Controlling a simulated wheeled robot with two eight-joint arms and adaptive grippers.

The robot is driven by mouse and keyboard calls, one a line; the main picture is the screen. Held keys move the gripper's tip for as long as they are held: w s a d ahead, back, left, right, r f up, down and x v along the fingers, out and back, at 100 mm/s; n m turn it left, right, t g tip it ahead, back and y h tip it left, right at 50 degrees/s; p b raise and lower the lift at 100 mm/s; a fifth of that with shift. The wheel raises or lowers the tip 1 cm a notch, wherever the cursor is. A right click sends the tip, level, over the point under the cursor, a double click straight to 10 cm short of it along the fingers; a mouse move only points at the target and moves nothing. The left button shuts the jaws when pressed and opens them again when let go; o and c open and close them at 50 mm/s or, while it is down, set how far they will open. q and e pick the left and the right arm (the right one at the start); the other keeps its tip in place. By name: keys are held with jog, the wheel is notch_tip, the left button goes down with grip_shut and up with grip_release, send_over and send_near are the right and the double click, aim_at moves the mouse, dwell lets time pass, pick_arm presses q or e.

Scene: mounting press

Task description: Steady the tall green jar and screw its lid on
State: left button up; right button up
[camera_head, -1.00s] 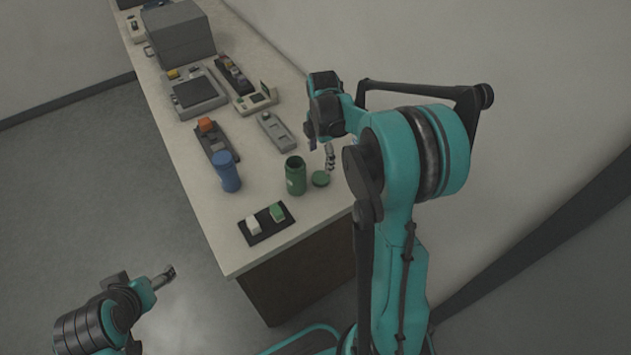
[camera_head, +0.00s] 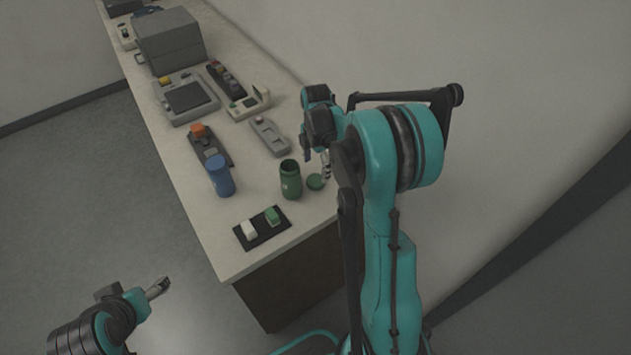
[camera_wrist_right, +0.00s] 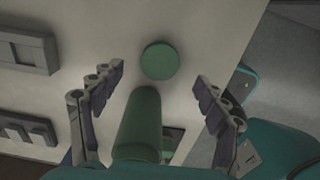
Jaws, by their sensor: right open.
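The tall green jar (camera_head: 290,181) stands upright and open on the counter near its front end. Its round green lid (camera_head: 315,182) lies flat on the counter just right of the jar. My right gripper (camera_head: 317,160) is above the counter beside the jar and lid. In the right wrist view the lid (camera_wrist_right: 160,61) lies ahead, between and beyond the open, empty fingers (camera_wrist_right: 160,92), with the jar (camera_wrist_right: 139,125) lower between them. My left gripper (camera_head: 158,287) is off the counter at lower left, far from the jar; its jaws are too small to read.
A blue jar (camera_head: 221,177) stands left of the green jar. A black tray (camera_head: 262,236) with a white and a green block lies in front. A grey device (camera_head: 269,136) and an orange-topped device (camera_head: 209,147) stand behind. The wall runs along the counter's right.

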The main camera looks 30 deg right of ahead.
aim_at(316, 180)
notch_tip(316, 180, down, 5)
jog(key=shift+a+f+b, duration=0.1)
jog(key=shift+f+b, duration=0.05)
jog(key=shift+b, duration=1.05)
jog(key=c, duration=1)
